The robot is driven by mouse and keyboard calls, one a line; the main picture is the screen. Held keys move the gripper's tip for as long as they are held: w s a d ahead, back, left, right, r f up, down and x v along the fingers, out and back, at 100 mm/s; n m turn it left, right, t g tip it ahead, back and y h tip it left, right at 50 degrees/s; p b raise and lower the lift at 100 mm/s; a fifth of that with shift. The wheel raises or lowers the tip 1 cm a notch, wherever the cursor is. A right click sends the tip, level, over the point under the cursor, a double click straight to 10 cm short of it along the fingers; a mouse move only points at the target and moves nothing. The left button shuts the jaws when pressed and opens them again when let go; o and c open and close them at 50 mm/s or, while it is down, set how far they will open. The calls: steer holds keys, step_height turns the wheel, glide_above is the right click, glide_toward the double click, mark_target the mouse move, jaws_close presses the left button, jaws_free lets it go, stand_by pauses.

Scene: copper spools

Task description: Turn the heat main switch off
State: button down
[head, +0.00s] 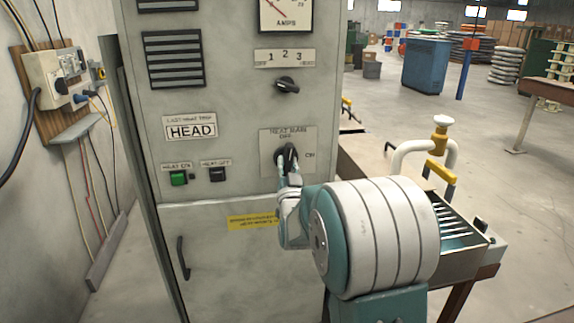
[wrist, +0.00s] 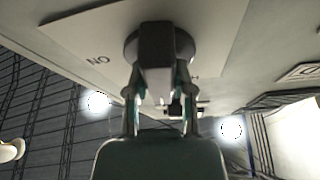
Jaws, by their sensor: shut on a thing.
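The heat main switch is a black rotary knob (head: 288,156) on a light plate (head: 307,137) marked "HEAT MAIN", "OFF" and "ON", on the front of a grey cabinet. My gripper (head: 287,169) is at the knob, its fingers on either side of it. In the wrist view the knob (wrist: 157,50) shows large, and my gripper (wrist: 160,95) is shut on its dark handle. The knob's handle looks close to upright in the head view, though the fingers hide part of it. "NO" reads upside down beside it in the wrist view.
The cabinet (head: 225,80) also carries a 1-2-3 selector knob (head: 286,85), a green button (head: 178,179) and a black button (head: 217,174). A door handle (head: 183,258) sticks out below. A metal tray (head: 455,235) and pipework (head: 430,150) stand at the right.

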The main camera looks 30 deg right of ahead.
steer(key=shift+f+n+t+y, duration=0.15)
steer(key=shift+n+y, duration=0.2)
steer(key=shift+n, duration=0.45)
steer(key=shift+f+n+t+y, duration=0.15)
steer(key=shift+n+y, duration=0.2)
steer(key=shift+n, duration=0.45)
steer(key=shift+r, duration=0.1)
steer(key=shift+c, duration=2.4)
jaws_free()
steer(key=shift+r, duration=0.1)
steer(key=v, duration=1.2)
steer(key=shift+w, duration=0.1)
